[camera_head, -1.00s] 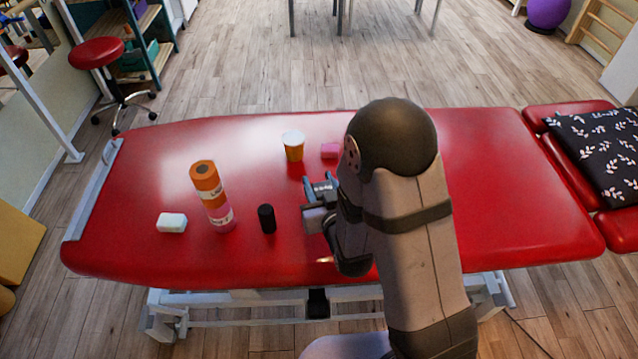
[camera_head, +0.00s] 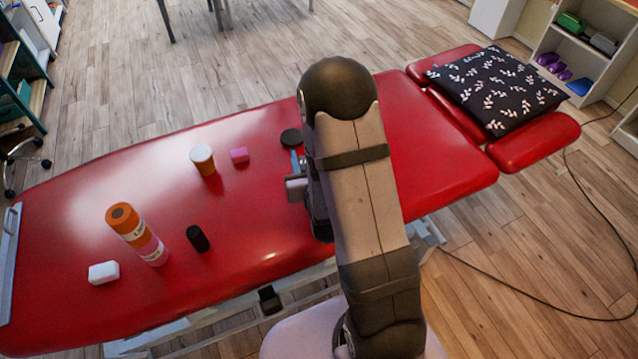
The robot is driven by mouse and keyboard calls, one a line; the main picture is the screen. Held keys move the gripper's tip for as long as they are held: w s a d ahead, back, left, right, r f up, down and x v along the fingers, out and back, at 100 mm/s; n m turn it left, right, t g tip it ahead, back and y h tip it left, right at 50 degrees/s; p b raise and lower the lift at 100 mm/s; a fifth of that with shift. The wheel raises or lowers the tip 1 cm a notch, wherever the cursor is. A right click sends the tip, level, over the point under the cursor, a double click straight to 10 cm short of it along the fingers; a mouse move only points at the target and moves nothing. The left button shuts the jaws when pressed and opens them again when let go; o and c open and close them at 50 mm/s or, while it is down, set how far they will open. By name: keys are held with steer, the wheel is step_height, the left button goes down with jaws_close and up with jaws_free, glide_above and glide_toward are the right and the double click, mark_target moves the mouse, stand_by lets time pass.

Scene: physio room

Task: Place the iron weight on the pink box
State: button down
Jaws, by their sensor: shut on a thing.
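The iron weight, a dark round disc (camera_head: 291,136), shows at the tip of my gripper (camera_head: 295,158), just left of my arm. My gripper is shut on it; the grip itself is small and partly hidden by my arm. I cannot tell how high the disc is above the red couch. The pink box (camera_head: 239,155) is a small block on the couch, left of the disc and apart from it. Its top looks bare.
The red couch (camera_head: 130,180) also bears an orange cup with a white lid (camera_head: 203,160), a black cylinder (camera_head: 197,239), a tall orange and pink stack (camera_head: 137,234) and a white block (camera_head: 104,272). A patterned cushion (camera_head: 497,90) lies at the right end.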

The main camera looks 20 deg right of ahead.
steer(key=s+d+r+m+h+p, duration=0.1)
steer(key=s+d+r+h+p, duration=0.15)
steer(key=d, duration=0.55)
steer(key=shift+w+a+r+n+y, duration=0.5)
steer(key=shift+w+a+n+y, duration=0.95)
steer(key=shift+a+y, duration=1.45)
step_height(320, 180, down, 6)
steer(key=shift+s+f+p, duration=0.15)
steer(key=shift+s+p, duration=0.1)
steer(key=shift+p, duration=0.1)
steer(key=shift+a+n, duration=0.1)
steer(key=shift+n, duration=0.15)
steer(key=shift+f, duration=1.85)
steer(key=shift+f, duration=0.15)
steer(key=c, duration=1.2)
jaws_free()
steer(key=shift+s+f, duration=0.1)
steer(key=shift+o, duration=0.2)
steer(key=shift+s+r, duration=0.1)
steer(key=shift+r, duration=0.1)
